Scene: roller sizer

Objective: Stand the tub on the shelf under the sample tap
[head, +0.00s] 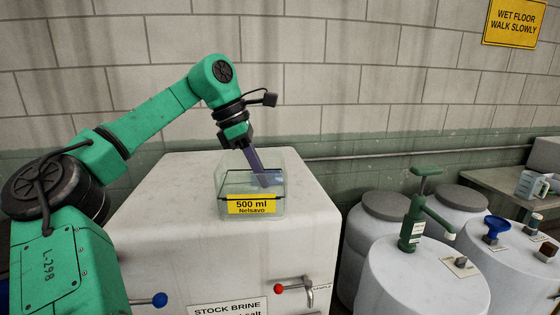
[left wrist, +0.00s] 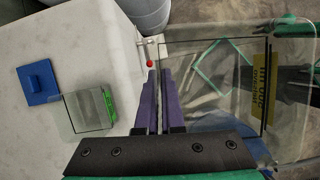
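The clear tub (head: 226,180) has a yellow "500 ml Nelsavo" label and looks upright. My left gripper (head: 264,184) has its purple fingers nearly together on the tub's wall. In the left wrist view the tub (left wrist: 185,43) extends right of the fingers, with concrete floor visible through it, so it appears held in front of the white tank (head: 180,265). The red-knobbed tap (head: 293,287), beside a partly hidden sample label, is on the tank front, below and right of the tub. Its knob (left wrist: 150,64) shows just beyond the fingertips. The shelf is not visible. My right gripper is not in view.
A blue-handled tap (head: 157,299) sticks out lower left. Barrels stand right, one with a green hand pump (head: 415,220). A bench (head: 505,183) stands behind them. In the wrist view a blue square piece (left wrist: 39,82) and a clear green-marked box (left wrist: 87,111) sit on the white surface.

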